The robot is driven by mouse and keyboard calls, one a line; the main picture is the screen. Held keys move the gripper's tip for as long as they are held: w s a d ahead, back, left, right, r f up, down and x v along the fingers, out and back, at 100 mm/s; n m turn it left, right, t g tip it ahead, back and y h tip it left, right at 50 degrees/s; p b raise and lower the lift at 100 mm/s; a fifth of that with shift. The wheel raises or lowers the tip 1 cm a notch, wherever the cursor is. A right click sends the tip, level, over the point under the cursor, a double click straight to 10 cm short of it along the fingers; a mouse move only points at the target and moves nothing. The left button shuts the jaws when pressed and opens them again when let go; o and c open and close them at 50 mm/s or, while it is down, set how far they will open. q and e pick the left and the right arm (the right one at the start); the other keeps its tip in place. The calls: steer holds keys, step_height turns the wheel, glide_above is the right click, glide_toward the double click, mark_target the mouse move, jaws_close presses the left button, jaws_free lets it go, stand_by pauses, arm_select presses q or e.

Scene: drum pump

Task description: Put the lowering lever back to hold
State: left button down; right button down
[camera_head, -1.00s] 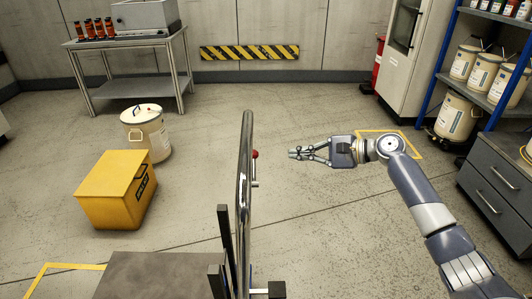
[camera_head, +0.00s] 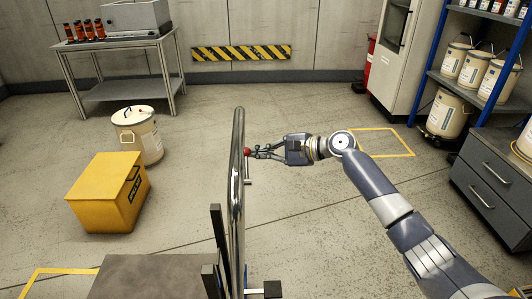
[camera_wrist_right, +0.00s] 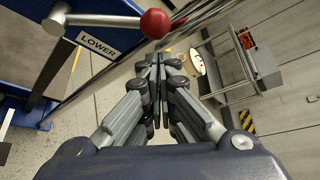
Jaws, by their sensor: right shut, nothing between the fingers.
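The lowering lever shows in the right wrist view as a grey rod (camera_wrist_right: 100,19) ending in a red ball knob (camera_wrist_right: 155,23). A label reading LOWER (camera_wrist_right: 97,46) is beside the rod. In the head view the red knob (camera_head: 247,152) shows at the right side of the chrome frame (camera_head: 238,180). My right gripper (camera_head: 254,152) is shut and empty, its fingertips close to the knob. In the right wrist view the shut fingertips (camera_wrist_right: 160,62) lie below the knob; I cannot tell whether they touch it. My left gripper is not in view.
A yellow box (camera_head: 108,192) and a lidded drum (camera_head: 137,134) stand on the floor to the left. A metal table (camera_head: 125,90) is at the back left. A blue shelf rack (camera_head: 432,90) and grey drawers (camera_head: 490,185) are on the right. The floor behind the frame is clear.

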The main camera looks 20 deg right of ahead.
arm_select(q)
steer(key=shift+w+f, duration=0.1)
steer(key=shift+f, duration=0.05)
arm_select(e)
steer(key=shift+s+a+r, duration=0.3)
steer(key=shift+s+r, duration=0.05)
steer(key=shift+s, duration=0.05)
steer(key=shift+r, duration=0.1)
